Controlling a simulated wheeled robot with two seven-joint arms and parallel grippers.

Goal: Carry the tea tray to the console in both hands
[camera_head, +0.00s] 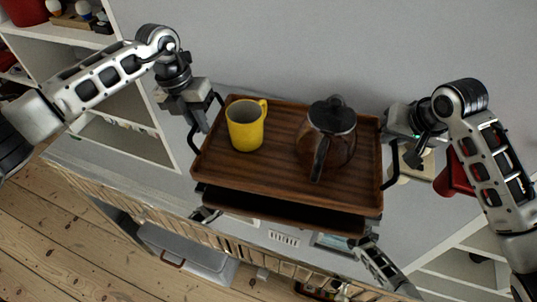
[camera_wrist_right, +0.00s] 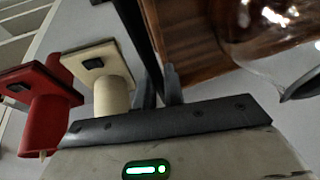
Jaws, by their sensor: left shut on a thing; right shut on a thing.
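The brown wooden tea tray (camera_head: 240,172) with black side handles is held between my two grippers, over the grey console top (camera_head: 130,182). A yellow mug (camera_head: 245,127) stands upright on its left half. A glass teapot (camera_head: 328,140) with a dark lid stands on its right half. My left gripper (camera_head: 203,122) is shut on the tray's left handle. My right gripper (camera_head: 397,145) is shut on the right handle. The right wrist view shows its fingers (camera_wrist_right: 160,88) at the handle, beside the tray and teapot (camera_wrist_right: 275,40). I cannot tell whether the tray touches the console.
A red object (camera_head: 455,172) and a cream one (camera_head: 415,166) stand right of the tray, close to my right gripper. White shelves (camera_head: 125,138) are at the left. A grey lidded bin (camera_head: 185,252) sits low in front, near bare floorboards (camera_head: 50,235).

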